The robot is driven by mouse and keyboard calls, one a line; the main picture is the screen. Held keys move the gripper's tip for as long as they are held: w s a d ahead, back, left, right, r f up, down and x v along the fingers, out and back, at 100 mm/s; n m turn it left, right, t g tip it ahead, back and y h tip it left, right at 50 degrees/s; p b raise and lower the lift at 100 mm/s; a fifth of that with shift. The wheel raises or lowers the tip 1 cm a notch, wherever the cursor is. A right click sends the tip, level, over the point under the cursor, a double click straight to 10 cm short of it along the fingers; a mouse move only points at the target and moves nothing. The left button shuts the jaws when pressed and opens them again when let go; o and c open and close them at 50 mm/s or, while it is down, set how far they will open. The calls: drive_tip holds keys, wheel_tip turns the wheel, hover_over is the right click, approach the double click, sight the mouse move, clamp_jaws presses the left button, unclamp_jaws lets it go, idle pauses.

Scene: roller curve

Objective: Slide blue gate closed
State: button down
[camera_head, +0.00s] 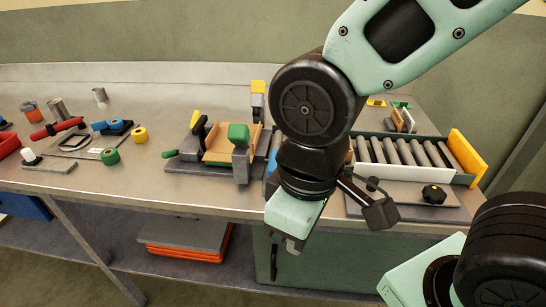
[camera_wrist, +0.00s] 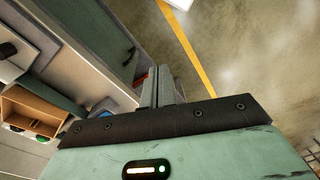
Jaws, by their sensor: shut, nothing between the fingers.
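A blue piece (camera_head: 272,158), possibly the blue gate, shows only as a narrow strip just left of my arm, at the left end of the roller conveyor (camera_head: 405,155). My arm hides the rest, so I cannot tell whether it is open or closed. My gripper (camera_head: 294,243) hangs in front of the bench's front edge, below and apart from the conveyor. Its fingers are together and empty, and they also show in the wrist view (camera_wrist: 162,88), pointing towards the cabinet and floor.
A yellow-orange end plate (camera_head: 467,156) stands at the conveyor's right end. A grey base with a black knob (camera_head: 434,194) lies before it. Left stands a fixture with a wooden tray (camera_head: 222,150) and a green-topped post (camera_head: 239,150). A green cabinet (camera_head: 335,262) is below the bench.

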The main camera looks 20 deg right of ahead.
idle(0.4)
drive_tip(key=c, duration=1.5)
unclamp_jaws()
drive_tip(key=shift+w, duration=0.1)
drive_tip(key=o, duration=1.4)
drive_tip(key=w+r+m, duration=0.1)
drive_tip(key=m, duration=0.1)
drive_tip(key=w+m, duration=0.2)
drive_tip(key=m, duration=0.1)
drive_tip(key=w+d+r+m+y+p, duration=0.1)
drive_tip(key=w+m, duration=0.1)
drive_tip(key=shift+r+m, duration=0.35)
drive_tip(key=shift+m, duration=0.05)
drive_tip(key=m+t+y+p, duration=0.2)
drive_tip(key=m+p, duration=0.1)
drive_tip(key=m, duration=2.1)
approach(275, 158)
drive_tip(key=b+x, duration=0.4)
drive_tip(key=x, duration=0.6)
drive_tip(key=shift+a+f, duration=0.15)
drive_tip(key=shift+f, duration=0.15)
